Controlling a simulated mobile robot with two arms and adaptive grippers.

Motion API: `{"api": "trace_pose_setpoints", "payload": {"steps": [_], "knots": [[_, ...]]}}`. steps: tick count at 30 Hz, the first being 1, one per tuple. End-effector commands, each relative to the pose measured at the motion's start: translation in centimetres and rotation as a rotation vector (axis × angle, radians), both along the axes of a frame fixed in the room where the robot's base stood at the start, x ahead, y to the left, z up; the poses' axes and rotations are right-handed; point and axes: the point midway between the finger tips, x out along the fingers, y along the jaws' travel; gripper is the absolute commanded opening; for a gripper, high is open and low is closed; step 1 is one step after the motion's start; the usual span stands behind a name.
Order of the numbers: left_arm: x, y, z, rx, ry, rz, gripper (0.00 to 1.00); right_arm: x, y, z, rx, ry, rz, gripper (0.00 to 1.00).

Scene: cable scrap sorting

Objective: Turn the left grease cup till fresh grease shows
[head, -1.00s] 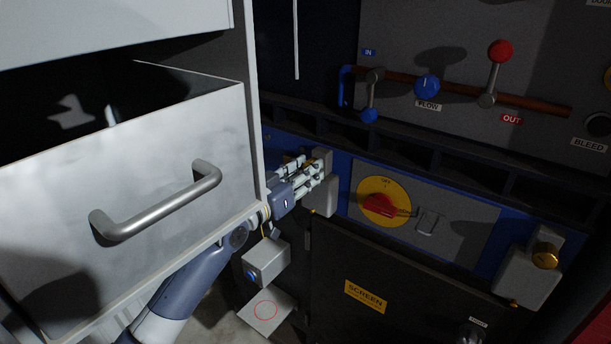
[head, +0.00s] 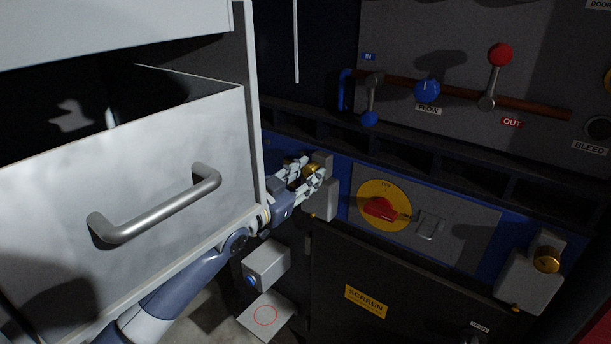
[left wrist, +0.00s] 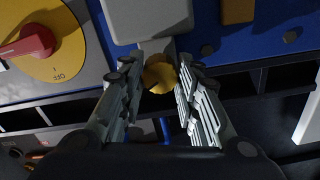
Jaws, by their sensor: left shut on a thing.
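The left grease cup (head: 312,171) is a brass knob on a grey bearing block (head: 329,197) at the left end of the blue rail. It also shows in the left wrist view (left wrist: 159,76) with a dark line on its face. My left gripper (head: 316,173) is shut on this cup, one finger on each side, partly hiding it in the head view. A small gold-coloured spot (head: 313,215) shows at the block's lower edge; I cannot tell whether it is grease. My right gripper is not in view.
An open drawer (head: 60,205) with a bar handle stands close beside my left arm. A yellow switch plate with a red knob (head: 380,209) is right of the cup. Another brass cup (head: 546,259) sits far right. A grey box (head: 268,262) is below my wrist.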

Motion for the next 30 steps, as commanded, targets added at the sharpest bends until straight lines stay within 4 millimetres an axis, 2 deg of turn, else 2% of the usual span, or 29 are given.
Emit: {"api": "trace_pose_setpoints", "payload": {"steps": [5,6,8,20,26,30], "knots": [[0.0,0.0,-0.1,0.001,0.003,0.001,0.07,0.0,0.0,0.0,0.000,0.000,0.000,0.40],[0.0,0.0,-0.1,0.001,0.003,0.001,0.37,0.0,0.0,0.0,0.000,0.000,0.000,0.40],[0.0,0.0,-0.1,0.001,0.003,0.001,0.51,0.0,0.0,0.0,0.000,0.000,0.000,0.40],[-0.2,0.2,-0.1,-0.001,0.002,0.000,0.51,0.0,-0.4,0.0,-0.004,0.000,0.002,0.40],[-1.9,1.4,-0.1,0.001,0.001,0.000,0.51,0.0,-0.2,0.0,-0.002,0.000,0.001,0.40],[-4.0,3.0,-0.2,0.001,0.002,0.001,0.51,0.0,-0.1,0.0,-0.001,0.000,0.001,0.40]]}}
